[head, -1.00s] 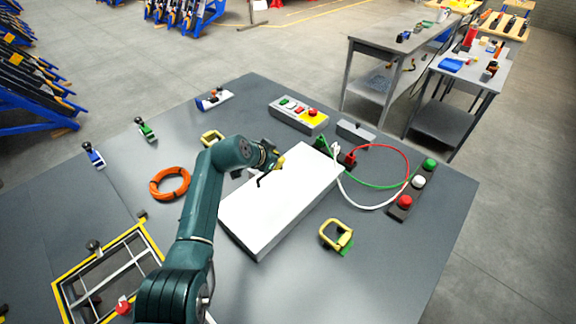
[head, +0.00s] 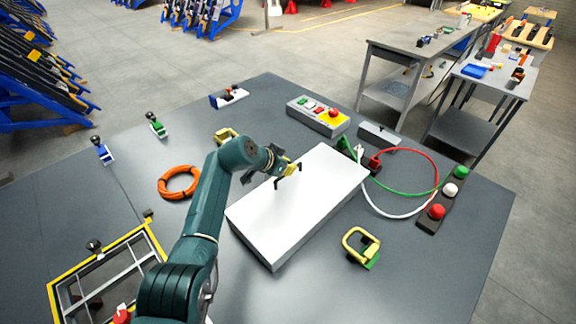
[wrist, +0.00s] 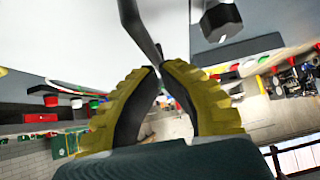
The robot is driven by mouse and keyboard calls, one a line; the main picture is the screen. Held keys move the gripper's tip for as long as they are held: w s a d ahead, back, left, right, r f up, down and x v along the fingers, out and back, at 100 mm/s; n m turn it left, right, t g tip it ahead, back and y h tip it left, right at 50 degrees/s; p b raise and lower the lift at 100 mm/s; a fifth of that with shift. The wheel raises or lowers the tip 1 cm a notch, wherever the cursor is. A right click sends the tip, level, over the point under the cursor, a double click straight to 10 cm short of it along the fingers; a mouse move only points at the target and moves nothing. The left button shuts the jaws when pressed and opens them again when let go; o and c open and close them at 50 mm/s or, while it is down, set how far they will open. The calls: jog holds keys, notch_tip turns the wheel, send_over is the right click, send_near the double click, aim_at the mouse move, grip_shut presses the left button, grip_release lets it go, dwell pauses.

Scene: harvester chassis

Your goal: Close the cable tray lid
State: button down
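The cable tray (head: 252,243) is a long white box in the middle of the workbench. Its white lid (head: 310,205) lies over it and looks flat, though I cannot tell whether it sits fully down. A black bracket handle (head: 276,184) stands near the lid's far left edge. It also shows in the wrist view (wrist: 138,28). My gripper (head: 291,169) is at this handle. In the wrist view its yellow fingers (wrist: 161,67) are nearly together, with the handle's bar between their tips. The exact contact is partly hidden.
An orange cable coil (head: 179,183) lies left of the tray. A yellow handle (head: 361,246) stands to its right, with looped cables (head: 405,214) and a button strip (head: 445,200) beyond. A control box (head: 317,117) is behind. The bench in front of the tray is clear.

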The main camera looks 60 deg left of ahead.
jog(key=s+r+p, duration=0.3)
jog(key=s+r, duration=0.4)
jog(key=r, duration=0.4)
jog(key=shift+s, duration=0.2)
jog(key=shift+a+f, duration=0.1)
